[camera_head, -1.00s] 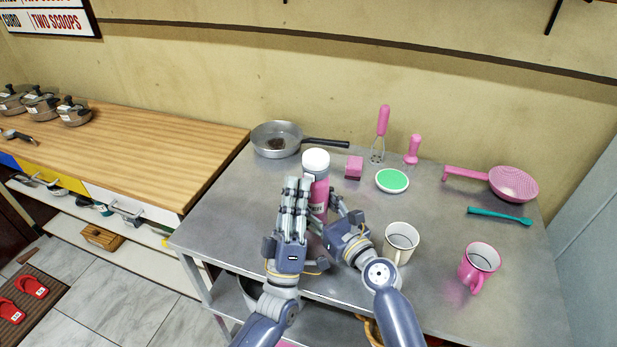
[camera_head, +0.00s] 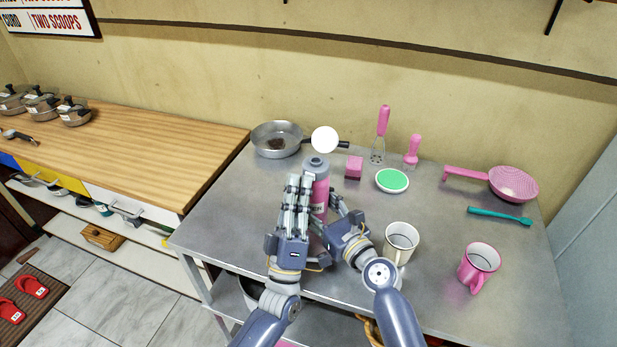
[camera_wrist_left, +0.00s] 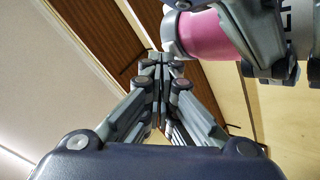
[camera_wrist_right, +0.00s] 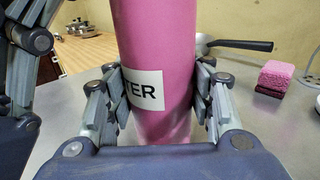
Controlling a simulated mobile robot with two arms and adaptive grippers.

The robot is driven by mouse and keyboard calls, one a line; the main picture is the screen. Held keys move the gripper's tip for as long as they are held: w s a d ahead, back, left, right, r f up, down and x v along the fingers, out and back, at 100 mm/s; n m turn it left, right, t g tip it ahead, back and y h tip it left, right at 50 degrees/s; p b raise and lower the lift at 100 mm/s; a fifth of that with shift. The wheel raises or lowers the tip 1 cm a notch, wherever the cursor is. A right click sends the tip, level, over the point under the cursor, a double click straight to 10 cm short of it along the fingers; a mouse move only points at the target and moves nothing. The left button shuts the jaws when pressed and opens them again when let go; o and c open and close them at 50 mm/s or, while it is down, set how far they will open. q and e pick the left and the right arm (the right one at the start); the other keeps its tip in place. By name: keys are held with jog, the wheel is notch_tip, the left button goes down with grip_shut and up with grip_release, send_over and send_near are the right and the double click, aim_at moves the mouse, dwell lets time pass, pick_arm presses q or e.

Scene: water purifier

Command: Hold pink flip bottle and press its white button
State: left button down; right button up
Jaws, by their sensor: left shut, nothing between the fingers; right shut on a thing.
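The pink flip bottle (camera_head: 320,193) stands upright on the metal table, with a grey neck and top. Its round white lid (camera_head: 325,139) is flipped up and stands open behind the neck. My right gripper (camera_head: 341,212) is shut on the bottle's body; the right wrist view shows its fingers (camera_wrist_right: 161,98) on both sides of the pink body (camera_wrist_right: 150,60) beside a label. My left gripper (camera_head: 299,187) is shut and empty, close in front of the bottle at its left. In the left wrist view its fingertips (camera_wrist_left: 163,62) are together below the pink bottle (camera_wrist_left: 205,36). The white button is hidden.
A white mug (camera_head: 401,243) stands close to the right of my right gripper, with a pink mug (camera_head: 479,266) further right. A pan (camera_head: 277,139), pink block (camera_head: 354,167) and green-topped dish (camera_head: 392,181) lie behind.

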pick_arm(q)
jog(key=shift+s+a, duration=0.35)
jog(key=shift+s, duration=0.45)
jog(key=s, duration=0.1)
jog(key=s+a, duration=0.1)
jog(key=s, duration=0.1)
jog(key=s+a, duration=0.1)
jog(key=shift+s, duration=0.3)
dwell(0.5)
pick_arm(e)
jog(key=o, duration=1.5)
